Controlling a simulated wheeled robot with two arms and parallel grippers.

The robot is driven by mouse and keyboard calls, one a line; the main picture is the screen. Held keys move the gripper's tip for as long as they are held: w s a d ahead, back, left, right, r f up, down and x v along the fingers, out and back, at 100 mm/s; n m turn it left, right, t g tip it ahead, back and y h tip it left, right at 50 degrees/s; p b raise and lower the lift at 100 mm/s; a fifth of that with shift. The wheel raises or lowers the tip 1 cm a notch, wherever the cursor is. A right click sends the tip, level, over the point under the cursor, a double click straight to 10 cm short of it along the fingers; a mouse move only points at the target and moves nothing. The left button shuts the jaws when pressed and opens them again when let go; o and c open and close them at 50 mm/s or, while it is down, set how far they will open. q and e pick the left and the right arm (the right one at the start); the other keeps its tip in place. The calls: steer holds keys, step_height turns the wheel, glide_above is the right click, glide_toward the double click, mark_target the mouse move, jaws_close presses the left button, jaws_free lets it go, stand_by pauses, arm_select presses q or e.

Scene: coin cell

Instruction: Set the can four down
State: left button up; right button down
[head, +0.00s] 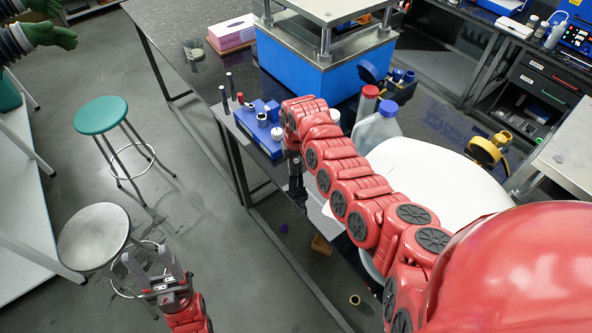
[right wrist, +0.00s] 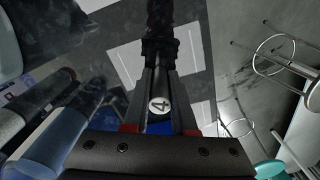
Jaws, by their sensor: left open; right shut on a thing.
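Can four is a small dark cylinder whose round white end marked "4" (right wrist: 159,104) faces the camera in the right wrist view. My right gripper (right wrist: 160,72) is shut on it, with a finger on either side. In the head view my right gripper (head: 294,168) points down near the table's left edge, beside the blue block; the can is hard to make out there. Whether the can touches the table cannot be told. My left gripper (head: 152,267) is open and empty, low over the floor near the metal stool.
The blue block (head: 262,128) with small parts, dark upright cylinders (head: 223,99) and a grey bottle (head: 376,130) stand around my right gripper. A blue press (head: 310,75) stands behind. Pale outlined areas (right wrist: 137,66) lie below the right gripper. Stools (head: 101,114) stand left.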

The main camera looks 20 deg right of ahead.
steer(key=shift+s+r, duration=0.1)
steer(key=c, duration=0.7)
jaws_free()
steer(key=shift+f, duration=0.2)
steer(key=shift+r, duration=0.15)
